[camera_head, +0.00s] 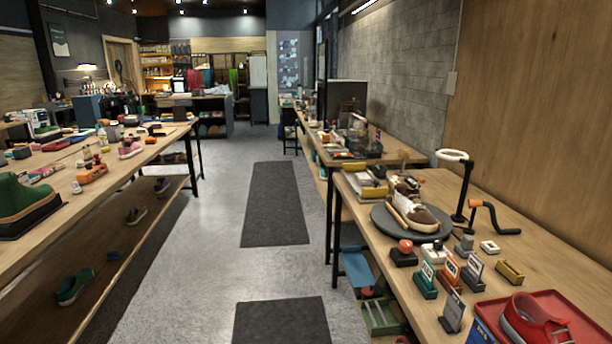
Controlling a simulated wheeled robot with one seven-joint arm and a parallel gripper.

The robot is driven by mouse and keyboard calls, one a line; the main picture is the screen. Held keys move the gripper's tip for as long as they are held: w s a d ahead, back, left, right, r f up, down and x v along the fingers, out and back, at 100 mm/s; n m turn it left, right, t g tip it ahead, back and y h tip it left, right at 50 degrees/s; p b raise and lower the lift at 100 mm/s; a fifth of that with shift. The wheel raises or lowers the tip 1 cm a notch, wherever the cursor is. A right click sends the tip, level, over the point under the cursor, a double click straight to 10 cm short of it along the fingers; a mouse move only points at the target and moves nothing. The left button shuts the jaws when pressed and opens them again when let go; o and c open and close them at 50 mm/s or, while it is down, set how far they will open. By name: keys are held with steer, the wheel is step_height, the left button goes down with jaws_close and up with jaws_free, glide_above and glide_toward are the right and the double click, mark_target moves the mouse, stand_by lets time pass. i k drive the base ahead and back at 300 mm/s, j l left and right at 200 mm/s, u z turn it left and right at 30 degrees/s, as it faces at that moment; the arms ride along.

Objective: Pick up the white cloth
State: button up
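I cannot make out a white cloth with certainty. A small white item (434,252) lies on the right workbench (545,232), in front of the grey round turntable; at this size I cannot tell whether it is cloth. Another small flat white piece (489,247) lies farther right on the same bench. A brown and white sneaker (416,212) rests on the turntable (388,222). My gripper is not in view.
A white ring lamp (455,157) and an orange-handled crank (490,212) stand behind. Upright little signs (452,270) and a red tray (590,312) with a red shoe crowd the near end. A long left table (62,222) holds more shoes. The aisle (215,250) between is clear.

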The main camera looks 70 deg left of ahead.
mark_target(362, 178)
steer(key=u, duration=1.65)
steer(key=i+j+u, duration=0.35)
steer(key=i, duration=0.25)
steer(key=i+u, duration=0.4)
steer(key=i, duration=1.2)
steer(key=i+j, duration=0.1)
steer(key=i, duration=0.8)
steer(key=i+j+z, duration=0.1)
steer(key=i+z, duration=0.3)
steer(key=i, duration=0.2)
steer(key=i+j+z, duration=0.3)
steer(key=i+z, duration=0.15)
steer(key=i+j+z, duration=0.4)
steer(key=i+j, duration=0.1)
steer(key=i, duration=0.1)
